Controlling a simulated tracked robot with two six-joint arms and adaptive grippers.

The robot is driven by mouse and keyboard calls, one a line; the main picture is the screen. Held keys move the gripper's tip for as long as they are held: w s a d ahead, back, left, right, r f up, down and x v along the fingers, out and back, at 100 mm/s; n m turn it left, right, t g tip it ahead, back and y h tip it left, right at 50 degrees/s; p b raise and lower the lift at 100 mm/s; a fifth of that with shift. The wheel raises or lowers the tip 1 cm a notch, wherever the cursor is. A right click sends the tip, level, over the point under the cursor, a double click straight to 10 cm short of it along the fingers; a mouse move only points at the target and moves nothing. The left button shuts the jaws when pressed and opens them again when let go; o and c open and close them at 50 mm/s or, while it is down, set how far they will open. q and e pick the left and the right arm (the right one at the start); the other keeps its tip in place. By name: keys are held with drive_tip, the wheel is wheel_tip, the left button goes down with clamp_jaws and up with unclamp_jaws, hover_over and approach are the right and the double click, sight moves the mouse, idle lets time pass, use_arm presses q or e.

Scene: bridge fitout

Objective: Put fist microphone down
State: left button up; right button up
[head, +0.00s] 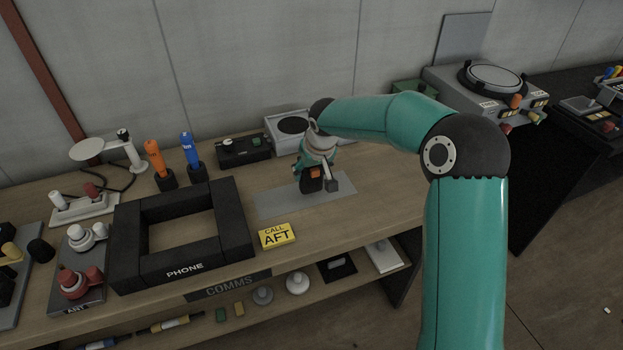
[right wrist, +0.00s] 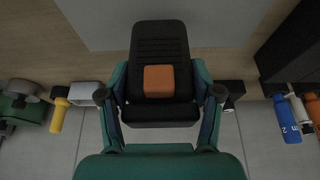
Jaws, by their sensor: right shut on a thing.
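The fist microphone (head: 311,184) is black with an orange button and is held over the grey rectangular mat (head: 272,206) on the wooden counter. I cannot tell whether it touches the mat. My right gripper (head: 318,175) is shut on it, with its arm reaching in from the right. In the right wrist view the microphone's ribbed black body (right wrist: 160,37) sits between the two fingers of the gripper (right wrist: 160,100), and the grey mat (right wrist: 100,25) shows beyond it. My left gripper is not in view.
A black PHONE frame (head: 130,245) stands left of the mat. A yellow CALL AFT block (head: 277,236) lies in front of it. Behind are a black box (head: 243,151), a grey speaker box (head: 280,138), and orange (head: 154,157) and blue handsets (head: 189,150). Bare counter lies right of the mat.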

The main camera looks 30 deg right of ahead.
sight(311, 179)
drive_tip(key=shift+f, duration=1.6)
drive_tip(key=o, duration=1.4)
drive_tip(key=shift+c, duration=0.2)
drive_tip(key=shift+r, duration=0.1)
drive_tip(key=v, duration=1.1)
drive_tip(key=shift+s+r+b, duration=0.2)
drive_tip(key=shift+r+b, duration=0.2)
